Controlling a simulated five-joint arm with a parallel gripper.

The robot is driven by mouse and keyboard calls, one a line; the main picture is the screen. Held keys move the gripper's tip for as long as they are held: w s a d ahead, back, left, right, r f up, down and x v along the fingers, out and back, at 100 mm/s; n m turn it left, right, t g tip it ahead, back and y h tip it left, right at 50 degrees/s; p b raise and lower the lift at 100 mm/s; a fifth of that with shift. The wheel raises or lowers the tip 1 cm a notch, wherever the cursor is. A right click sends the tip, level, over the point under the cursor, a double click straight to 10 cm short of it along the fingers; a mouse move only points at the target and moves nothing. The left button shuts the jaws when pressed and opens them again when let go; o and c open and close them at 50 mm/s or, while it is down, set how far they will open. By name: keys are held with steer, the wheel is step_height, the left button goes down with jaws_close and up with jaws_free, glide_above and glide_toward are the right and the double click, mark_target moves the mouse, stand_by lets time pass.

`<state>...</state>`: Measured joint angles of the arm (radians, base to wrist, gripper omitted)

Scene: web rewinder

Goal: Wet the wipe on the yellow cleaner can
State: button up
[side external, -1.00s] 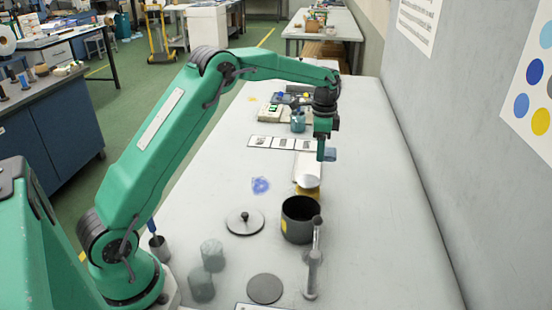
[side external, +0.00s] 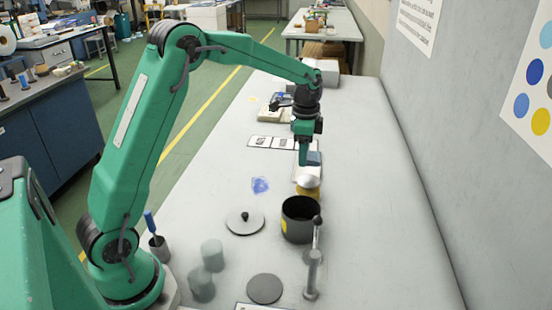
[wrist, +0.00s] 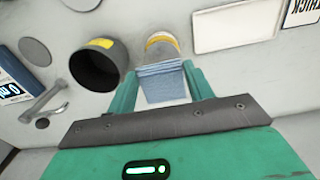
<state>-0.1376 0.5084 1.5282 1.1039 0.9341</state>
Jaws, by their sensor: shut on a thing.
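The yellow cleaner can (side external: 308,190) has a pale domed top and stands just behind the black pot in the side view. In the wrist view the can (wrist: 162,42) shows a yellow band. My gripper (side external: 303,160) points down above and just behind the can. It is shut on the blue folded wipe (wrist: 162,84), which hangs between the fingers in the wrist view. The wipe (side external: 315,158) shows at the right of the fingers in the side view. It overlaps part of the can in the wrist view; I cannot tell whether they touch.
A black open pot (side external: 298,222) stands close in front of the can. A metal handle (side external: 313,262), a knobbed lid (side external: 245,221) and a grey disc (side external: 265,289) lie nearer. Blurry grey-green cylinders (side external: 212,256) stand at left. The right side of the table is clear.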

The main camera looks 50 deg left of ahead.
mark_target(302, 180)
steer(key=shift+f, duration=2.9)
steer(key=shift+f, duration=1.1)
steer(key=shift+r, duration=0.1)
stand_by(0.7)
steer(key=shift+r, duration=3.5)
steer(key=shift+d, duration=0.1)
steer(key=shift+s+d+r+n, duration=0.3)
steer(key=shift+s+n, duration=0.05)
steer(key=shift+n, duration=0.05)
steer(key=s+d+r+n, duration=0.5)
steer(key=s+d+n, duration=0.1)
steer(key=s+n, duration=0.2)
steer(key=shift+s, duration=0.65)
